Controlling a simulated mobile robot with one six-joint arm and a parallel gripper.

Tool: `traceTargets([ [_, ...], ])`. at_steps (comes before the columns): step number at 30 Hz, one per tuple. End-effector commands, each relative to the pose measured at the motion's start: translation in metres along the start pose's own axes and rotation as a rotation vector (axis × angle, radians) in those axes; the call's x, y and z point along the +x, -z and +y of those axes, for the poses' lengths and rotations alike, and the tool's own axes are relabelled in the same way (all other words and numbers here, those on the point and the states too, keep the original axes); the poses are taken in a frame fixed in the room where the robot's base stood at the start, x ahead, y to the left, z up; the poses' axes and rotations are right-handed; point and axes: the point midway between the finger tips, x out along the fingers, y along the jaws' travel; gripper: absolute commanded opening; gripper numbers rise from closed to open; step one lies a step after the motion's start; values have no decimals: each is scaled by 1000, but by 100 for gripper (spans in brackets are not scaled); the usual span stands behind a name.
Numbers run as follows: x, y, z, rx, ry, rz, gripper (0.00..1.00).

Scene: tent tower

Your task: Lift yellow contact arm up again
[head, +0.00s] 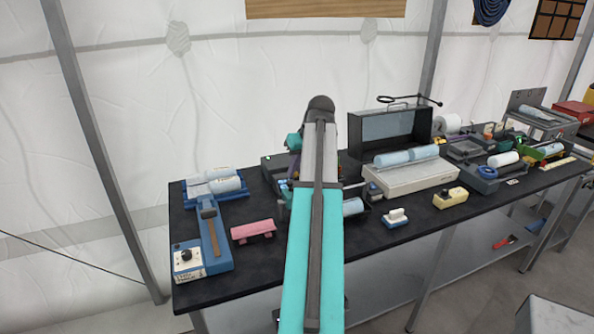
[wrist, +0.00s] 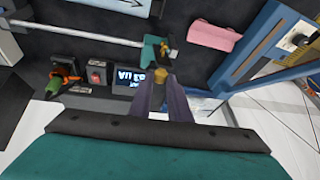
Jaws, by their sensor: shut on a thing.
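In the wrist view my gripper (wrist: 160,84) points at a dark device, its two purple fingers closed together. Between the fingertips is a small yellow piece, the yellow contact arm (wrist: 160,76). A small lit display (wrist: 131,77) is left of the fingers. In the head view my own teal arm covers most of the device, and the yellow contact arm cannot be made out there.
A pink block (head: 254,230) and a blue device with a dial (head: 207,240) are left of my arm. Right of it are a white-and-blue block (head: 396,217), a yellow box (head: 450,197) and a beige device (head: 395,184). The black table's front edge is clear.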

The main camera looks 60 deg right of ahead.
Motion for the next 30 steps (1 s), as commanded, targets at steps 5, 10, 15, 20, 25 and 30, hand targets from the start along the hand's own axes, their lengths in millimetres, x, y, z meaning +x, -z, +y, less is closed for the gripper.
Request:
traceTargets([
  [5,-1,7,-1,-5,-1,18,35],
  [10,-1,5,0,-3,-1,15,35],
  [15,-1,5,0,-2,-2,13,35],
  [20,-6,4,0,-2,-3,13,35],
  [25,-20,4,1,-2,-3,14,35],
  [30,-39,4,1,-2,-3,15,35],
])
